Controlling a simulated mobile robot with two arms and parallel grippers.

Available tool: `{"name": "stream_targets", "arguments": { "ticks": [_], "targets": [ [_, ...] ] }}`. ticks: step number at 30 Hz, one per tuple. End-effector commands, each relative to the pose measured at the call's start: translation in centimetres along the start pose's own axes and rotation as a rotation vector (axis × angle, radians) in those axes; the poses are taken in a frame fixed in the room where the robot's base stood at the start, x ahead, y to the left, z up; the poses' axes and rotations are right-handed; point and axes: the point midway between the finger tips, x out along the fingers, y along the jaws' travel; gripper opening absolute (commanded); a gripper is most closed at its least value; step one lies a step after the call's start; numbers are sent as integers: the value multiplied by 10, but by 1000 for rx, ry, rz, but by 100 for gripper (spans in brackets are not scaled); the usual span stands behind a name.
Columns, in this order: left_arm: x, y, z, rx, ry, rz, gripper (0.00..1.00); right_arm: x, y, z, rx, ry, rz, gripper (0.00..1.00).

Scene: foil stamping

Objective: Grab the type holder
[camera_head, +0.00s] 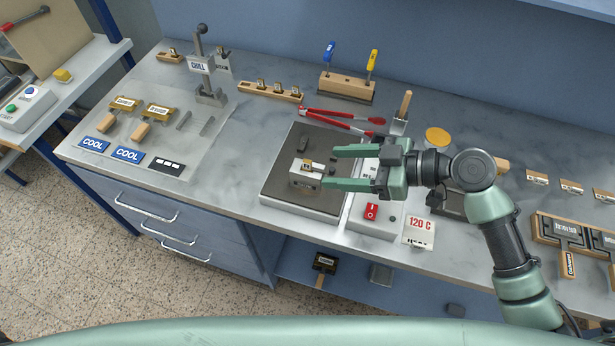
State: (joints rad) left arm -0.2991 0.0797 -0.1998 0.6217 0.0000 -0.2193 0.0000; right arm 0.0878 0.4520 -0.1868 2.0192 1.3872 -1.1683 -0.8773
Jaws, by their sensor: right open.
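My right gripper (335,167) is open and empty, its two green fingers reaching left over the dark hot plate (280,190). A small silver block (306,178) with a brass-coloured piece on top sits on the plate, just left of the lower fingertip; I cannot tell if they touch. It may be the type holder. Two brass-faced holders with wooden handles lie at the left, one (124,103) beside the other (158,112). Dark holders with lettered faces lie in a wooden frame at the far right, one being (566,234). My left gripper is not in view.
Red-handled tongs (340,121) lie behind the plate. A control box with a red switch (371,212) and a 120 C card (419,231) are right of the plate.

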Motion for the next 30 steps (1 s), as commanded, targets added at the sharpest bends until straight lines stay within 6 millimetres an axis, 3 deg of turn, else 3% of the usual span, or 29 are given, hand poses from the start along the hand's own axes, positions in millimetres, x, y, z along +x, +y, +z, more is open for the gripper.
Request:
{"name": "stream_targets", "arguments": {
  "ticks": [3,8,16,23,30],
  "targets": [
    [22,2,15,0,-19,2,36,9,0,21,0,0,0,60],
    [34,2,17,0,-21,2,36,14,0,32,0,0,0,60],
    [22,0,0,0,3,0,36,37,0,27,3,4,0,60],
    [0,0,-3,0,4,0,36,68,2,28,5,4,-2,60],
    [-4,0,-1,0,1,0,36,91,2,33,1,0,1,60]
  ]
}}
